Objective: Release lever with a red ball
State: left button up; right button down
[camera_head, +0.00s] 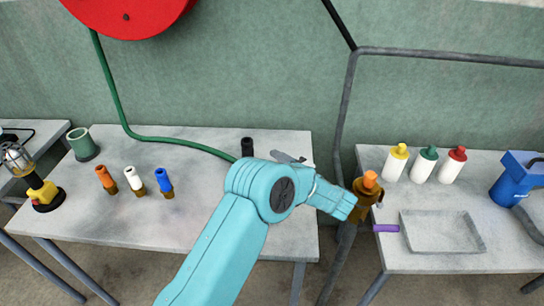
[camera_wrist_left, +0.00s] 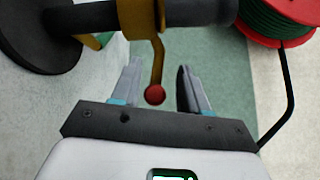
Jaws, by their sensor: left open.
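In the left wrist view, a red ball (camera_wrist_left: 155,95) sits at the end of a thin yellow lever (camera_wrist_left: 157,62). The lever comes off a yellow collar (camera_wrist_left: 137,17) around a dark cylinder (camera_wrist_left: 95,15). My left gripper (camera_wrist_left: 158,78) is open, with one finger on each side of the lever and ball. I see gaps on both sides, and neither finger appears to touch them. In the head view I cannot make out the ball or lever, and my teal left arm (camera_head: 235,225) covers the middle. My right gripper is not in view.
A black disc (camera_wrist_left: 38,40) stands left of the cylinder, and a red reel (camera_wrist_left: 270,8) is at upper right in the wrist view. The head view shows a left table (camera_head: 90,225) with small nozzles (camera_head: 135,181), and bottles (camera_head: 424,166) and a tray (camera_head: 405,232) on the right.

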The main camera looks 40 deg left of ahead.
pick_arm(q)
jog(key=shift+w+a+f, duration=0.1)
jog(key=shift+w+a, duration=0.05)
jog(key=shift+a, duration=0.45)
jog(key=shift+w+a+f, duration=0.1)
jog(key=shift+a, duration=0.5)
jog(key=shift+w+f, duration=0.1)
jog(key=shift+w, duration=0.05)
grip_shut()
jog(key=n+h+b, duration=0.1)
jog(key=b, duration=0.2)
jog(key=r+n+h+b, duration=0.1)
jog(key=b, duration=0.2)
jog(key=shift+a, duration=0.15)
grip_release()
jog(key=shift+r, duration=0.1)
